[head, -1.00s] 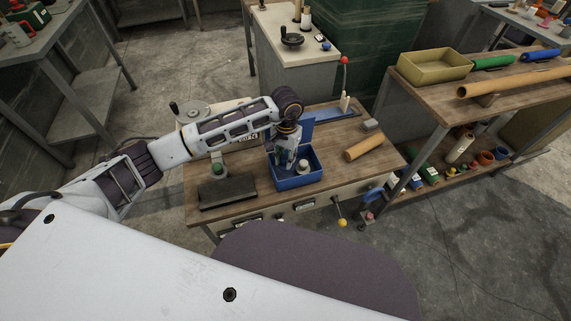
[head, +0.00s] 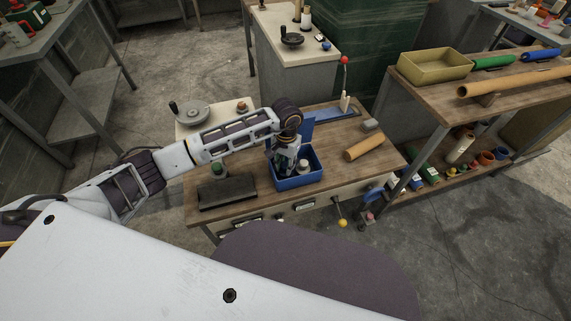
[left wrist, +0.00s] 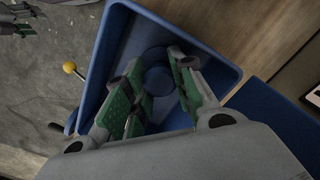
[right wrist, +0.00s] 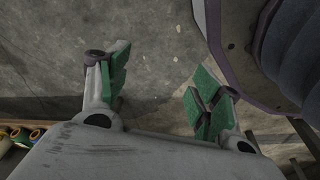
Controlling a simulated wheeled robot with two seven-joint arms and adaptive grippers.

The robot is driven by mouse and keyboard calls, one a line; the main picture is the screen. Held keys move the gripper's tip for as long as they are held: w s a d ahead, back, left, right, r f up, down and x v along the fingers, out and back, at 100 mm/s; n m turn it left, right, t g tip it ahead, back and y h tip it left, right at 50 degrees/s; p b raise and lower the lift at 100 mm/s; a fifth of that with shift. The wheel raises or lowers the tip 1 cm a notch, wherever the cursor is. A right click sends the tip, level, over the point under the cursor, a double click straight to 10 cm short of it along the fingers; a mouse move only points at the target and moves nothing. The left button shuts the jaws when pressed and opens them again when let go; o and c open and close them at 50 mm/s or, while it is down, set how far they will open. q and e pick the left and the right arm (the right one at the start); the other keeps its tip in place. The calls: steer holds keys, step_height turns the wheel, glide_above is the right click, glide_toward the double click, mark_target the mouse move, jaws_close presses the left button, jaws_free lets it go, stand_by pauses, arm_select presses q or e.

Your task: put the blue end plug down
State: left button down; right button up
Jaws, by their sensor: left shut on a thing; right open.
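The blue end plug (left wrist: 158,80) is a round dark blue piece between the green-padded fingers of my left gripper (left wrist: 154,72) in the left wrist view. My left gripper is shut on it, pointing down into the open blue bin (left wrist: 225,70). I cannot tell whether the plug touches the bin's floor. In the head view, my left gripper (head: 284,163) reaches into the left part of the blue bin (head: 299,183), and the plug is hidden. My right gripper (right wrist: 158,78) is open and empty above the concrete floor, in the right wrist view only.
The bin stands on a wooden workbench (head: 235,208). A pale item (head: 303,166) sits in the bin's right part. A dark block (head: 228,192) lies to its left and a tan tube (head: 364,147) to its right. A yellow-knobbed lever (head: 341,223) sticks out in front.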

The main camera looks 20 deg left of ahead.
mark_target(286, 163)
steer(key=shift+w+r, duration=0.15)
arm_select(q)
steer(key=shift+f, duration=0.1)
steer(key=c, duration=1.5)
jaws_free()
arm_select(e)
steer(key=shift+w+a+r, duration=0.15)
steer(key=shift+w+r, duration=0.1)
steer(key=shift+r, duration=0.05)
steer(key=shift+s+f, duration=0.15)
steer(key=shift+s, duration=0.05)
arm_select(q)
steer(key=shift+r, duration=0.3)
steer(key=shift+w+r+p, duration=0.2)
steer(key=shift+r+p, duration=0.3)
steer(key=shift+r, duration=5.35)
arm_select(e)
steer(key=shift+s+d+f, duration=0.4)
steer(key=shift+f, duration=0.3)
steer(key=shift+s+d+f, duration=0.4)
steer(key=shift+f, duration=0.25)
